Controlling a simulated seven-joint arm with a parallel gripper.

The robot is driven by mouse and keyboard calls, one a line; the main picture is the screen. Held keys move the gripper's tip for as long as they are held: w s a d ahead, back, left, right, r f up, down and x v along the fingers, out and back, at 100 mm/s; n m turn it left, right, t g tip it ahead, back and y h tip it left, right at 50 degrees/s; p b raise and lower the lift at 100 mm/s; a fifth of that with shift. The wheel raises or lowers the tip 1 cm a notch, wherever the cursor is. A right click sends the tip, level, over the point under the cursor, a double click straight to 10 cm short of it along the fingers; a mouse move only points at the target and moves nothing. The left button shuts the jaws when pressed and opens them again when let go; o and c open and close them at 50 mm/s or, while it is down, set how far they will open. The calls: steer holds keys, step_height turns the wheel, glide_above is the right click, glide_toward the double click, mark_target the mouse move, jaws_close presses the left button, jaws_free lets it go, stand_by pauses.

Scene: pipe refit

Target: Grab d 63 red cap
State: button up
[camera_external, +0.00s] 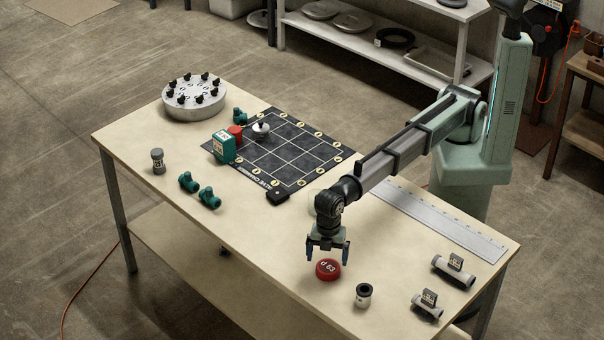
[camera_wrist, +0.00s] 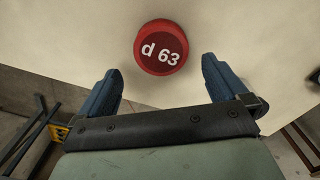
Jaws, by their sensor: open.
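The red cap marked "d 63" (camera_external: 328,269) lies flat on the table near its front edge. In the wrist view the cap (camera_wrist: 161,47) shows its white lettering, ahead of and roughly between my fingertips. My gripper (camera_external: 328,252) is open and empty, pointing down just above the cap. Its two blue fingers (camera_wrist: 160,75) are spread apart in the wrist view, and the cap is clear of both. The height gap between fingertips and cap is hard to judge.
A grey-and-black fitting (camera_external: 363,295) stands right of the cap. Two tagged pipe pieces (camera_external: 453,271) (camera_external: 427,306) lie farther right, and a steel ruler (camera_external: 440,220) behind.

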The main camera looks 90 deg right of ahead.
mark_target(328, 267)
step_height(328, 267, down, 4)
steer(key=shift+s, duration=0.15)
steer(key=shift+c, duration=0.3)
steer(key=c, duration=0.8)
steer(key=shift+c, duration=0.2)
steer(key=shift+r, duration=0.15)
